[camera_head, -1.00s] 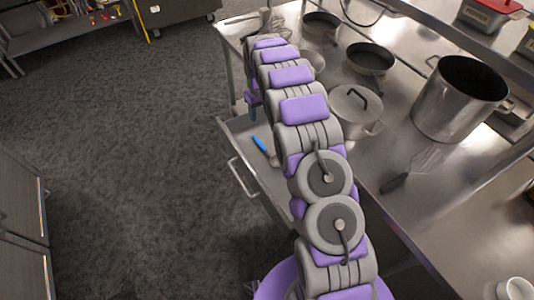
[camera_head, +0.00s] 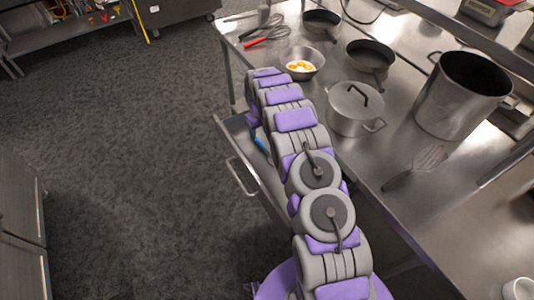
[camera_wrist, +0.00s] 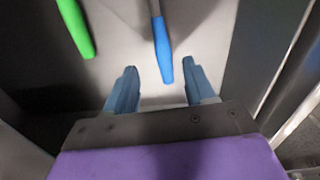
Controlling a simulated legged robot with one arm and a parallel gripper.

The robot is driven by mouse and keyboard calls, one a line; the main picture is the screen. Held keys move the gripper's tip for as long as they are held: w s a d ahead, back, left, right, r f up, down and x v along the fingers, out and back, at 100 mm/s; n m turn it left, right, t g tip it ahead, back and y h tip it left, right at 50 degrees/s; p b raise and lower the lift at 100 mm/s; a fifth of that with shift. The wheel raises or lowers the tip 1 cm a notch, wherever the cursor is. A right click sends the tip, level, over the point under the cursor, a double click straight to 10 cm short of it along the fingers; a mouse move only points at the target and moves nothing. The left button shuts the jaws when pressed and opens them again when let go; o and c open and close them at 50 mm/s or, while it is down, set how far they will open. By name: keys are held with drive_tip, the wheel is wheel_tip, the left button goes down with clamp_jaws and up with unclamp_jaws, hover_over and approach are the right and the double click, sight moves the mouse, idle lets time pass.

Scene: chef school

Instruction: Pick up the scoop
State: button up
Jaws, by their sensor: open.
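A blue-handled utensil (camera_wrist: 162,50) and a green-handled utensil (camera_wrist: 76,28) lie in an open drawer, seen in the wrist view. The far ends of both are cut off, so I cannot tell which is the scoop. The blue handle also shows in the head view (camera_head: 260,144), beside my arm. My gripper (camera_wrist: 160,88) is open and empty, low over the drawer. The blue handle's end lies between and just ahead of its two fingers. The green handle is to the left, outside them. In the head view my arm hides most of the gripper.
The drawer (camera_head: 243,172) is pulled out under the steel counter (camera_head: 345,152). Open floor lies left.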

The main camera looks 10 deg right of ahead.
sight(259, 141)
drive_tip(key=shift+s+a+f+b, duration=0.15)
drive_tip(key=shift+f+b, duration=0.3)
drive_tip(key=shift+f, duration=0.95)
drive_tip(key=shift+w+a+f+b, duration=0.1)
drive_tip(key=shift+f+b, duration=0.3)
drive_tip(key=shift+f, duration=0.95)
drive_tip(key=shift+s, duration=0.1)
drive_tip(key=shift+c, duration=0.2)
clamp_jaws()
